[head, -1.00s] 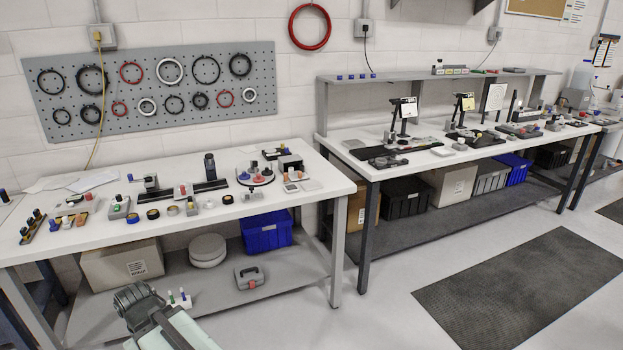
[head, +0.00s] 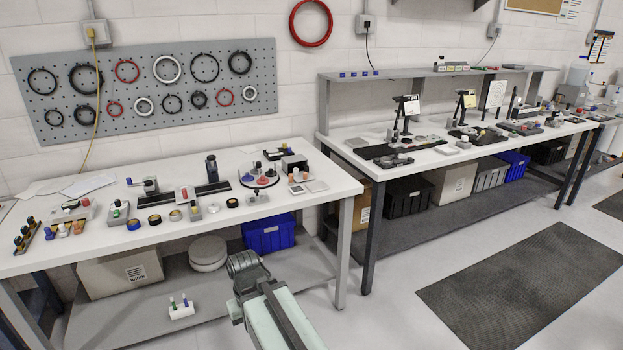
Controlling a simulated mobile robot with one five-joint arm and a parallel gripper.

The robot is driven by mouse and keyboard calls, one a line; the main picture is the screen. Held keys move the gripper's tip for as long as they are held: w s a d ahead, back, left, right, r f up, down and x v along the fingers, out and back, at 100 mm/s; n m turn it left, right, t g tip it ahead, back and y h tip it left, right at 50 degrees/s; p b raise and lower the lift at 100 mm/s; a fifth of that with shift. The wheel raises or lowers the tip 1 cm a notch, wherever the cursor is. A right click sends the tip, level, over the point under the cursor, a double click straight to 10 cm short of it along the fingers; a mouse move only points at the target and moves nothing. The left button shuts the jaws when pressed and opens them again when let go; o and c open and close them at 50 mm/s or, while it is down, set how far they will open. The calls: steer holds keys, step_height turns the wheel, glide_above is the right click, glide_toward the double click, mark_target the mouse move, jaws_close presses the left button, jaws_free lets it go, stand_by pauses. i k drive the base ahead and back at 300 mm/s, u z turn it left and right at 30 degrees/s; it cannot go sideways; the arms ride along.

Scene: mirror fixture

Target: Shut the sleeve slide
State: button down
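On the near white bench (head: 262,224), a long black rail (head: 213,188) carries an upright dark post (head: 211,170) and a grey block with a red part (head: 185,194). It may be the sleeve slide, but at this size I cannot tell which fixture that is, or whether it is open or shut. My gripper (head: 243,264) is at the end of my arm at lower centre, in front of the bench's lower shelf and apart from the bench-top fixtures. Its fingers are too unclear to read, and I see nothing held.
Small blocks, dark rings and a round plate with coloured knobs (head: 260,180) crowd the bench top. Below are a cardboard box (head: 122,272), a blue bin (head: 269,233) and a small white block with coloured pegs (head: 181,309). A second bench (head: 355,158) stands right; floor between is clear.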

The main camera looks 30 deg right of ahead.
mark_target(302, 177)
steer(key=z, duration=0.1)
steer(key=i, duration=0.95)
